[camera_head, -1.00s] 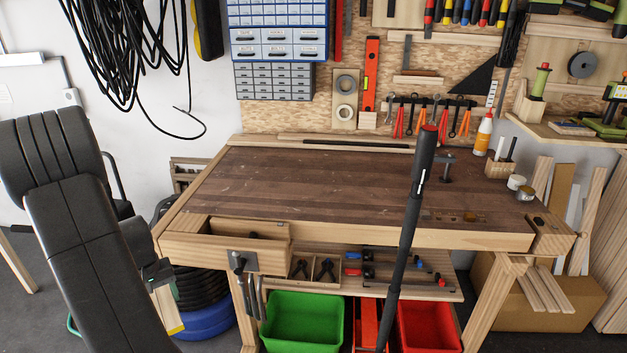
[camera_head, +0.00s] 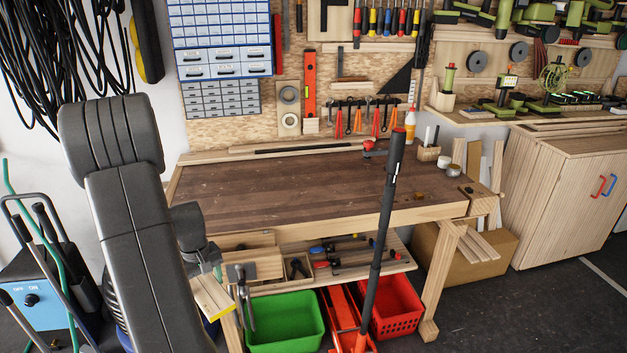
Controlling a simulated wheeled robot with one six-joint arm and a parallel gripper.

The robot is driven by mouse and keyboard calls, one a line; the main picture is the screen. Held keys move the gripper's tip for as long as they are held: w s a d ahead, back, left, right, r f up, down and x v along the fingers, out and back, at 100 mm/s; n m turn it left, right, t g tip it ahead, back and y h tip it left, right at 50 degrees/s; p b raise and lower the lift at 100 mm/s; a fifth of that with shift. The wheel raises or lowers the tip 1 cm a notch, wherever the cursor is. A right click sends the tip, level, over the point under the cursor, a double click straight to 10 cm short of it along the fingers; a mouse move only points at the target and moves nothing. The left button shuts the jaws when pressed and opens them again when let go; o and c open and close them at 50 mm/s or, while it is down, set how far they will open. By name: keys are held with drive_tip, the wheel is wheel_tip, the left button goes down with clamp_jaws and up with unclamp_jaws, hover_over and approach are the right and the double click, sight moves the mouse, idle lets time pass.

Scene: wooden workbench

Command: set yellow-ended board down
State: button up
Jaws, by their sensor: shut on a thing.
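The yellow-ended board (camera_head: 210,297) is a short pale wooden piece with a yellow edge. It hangs tilted below my gripper (camera_head: 207,268), in front of the bench's left front corner. My gripper is shut on the board's upper end; the fingertips are small and partly hidden by my arm. The wooden workbench (camera_head: 300,192) is behind and to the right, its brown top mostly bare. I cannot tell the exact gap between the board and the bench's drawer or leg.
Below are a green bin (camera_head: 287,325) and a red bin (camera_head: 392,306). A tall black-handled tool (camera_head: 385,215) stands before the bench. A blue machine (camera_head: 35,312) is at left.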

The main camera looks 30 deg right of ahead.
drive_tip(key=s+d+r+n, duration=0.1)
drive_tip(key=d+n, duration=0.3)
drive_tip(key=d, duration=0.7)
drive_tip(key=s+d+r+n, duration=0.2)
drive_tip(key=d+r+n, duration=0.2)
drive_tip(key=d, duration=0.7)
drive_tip(key=s+d+r+n, duration=0.2)
drive_tip(key=d+r+n, duration=0.1)
drive_tip(key=d, duration=0.8)
drive_tip(key=shift+s+d+r+n, duration=0.15)
drive_tip(key=shift+r+n, duration=0.05)
drive_tip(key=shift+n, duration=0.4)
